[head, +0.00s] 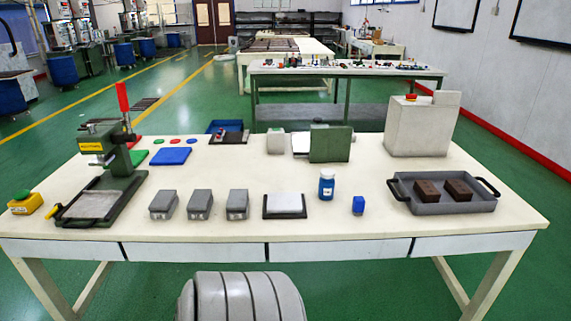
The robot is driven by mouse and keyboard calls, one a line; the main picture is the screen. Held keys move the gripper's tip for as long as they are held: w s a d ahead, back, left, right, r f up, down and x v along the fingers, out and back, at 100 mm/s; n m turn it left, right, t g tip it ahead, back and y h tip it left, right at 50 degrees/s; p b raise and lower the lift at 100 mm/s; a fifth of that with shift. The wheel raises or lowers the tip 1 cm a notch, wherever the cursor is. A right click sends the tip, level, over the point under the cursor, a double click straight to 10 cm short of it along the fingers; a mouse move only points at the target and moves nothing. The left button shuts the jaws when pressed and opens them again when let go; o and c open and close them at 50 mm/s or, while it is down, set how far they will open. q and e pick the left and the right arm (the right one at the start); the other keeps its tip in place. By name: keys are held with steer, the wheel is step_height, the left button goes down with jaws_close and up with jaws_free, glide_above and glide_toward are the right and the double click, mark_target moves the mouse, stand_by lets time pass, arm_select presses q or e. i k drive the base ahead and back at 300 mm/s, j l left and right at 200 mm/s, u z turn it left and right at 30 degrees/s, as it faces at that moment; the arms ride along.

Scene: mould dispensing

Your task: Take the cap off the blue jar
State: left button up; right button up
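The blue jar (326,188) stands upright on the white table (330,228), right of the middle. A pale band or label shows on the jar's body. Neither of my grippers is in view, and nothing touches the jar.
A grey tray (448,207) with two brown blocks is at right. A green press (118,165) stands at left, several grey blocks between.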

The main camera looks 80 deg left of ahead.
mark_target(327, 187)
steer(key=k+u, duration=0.1)
steer(key=u, duration=1.95)
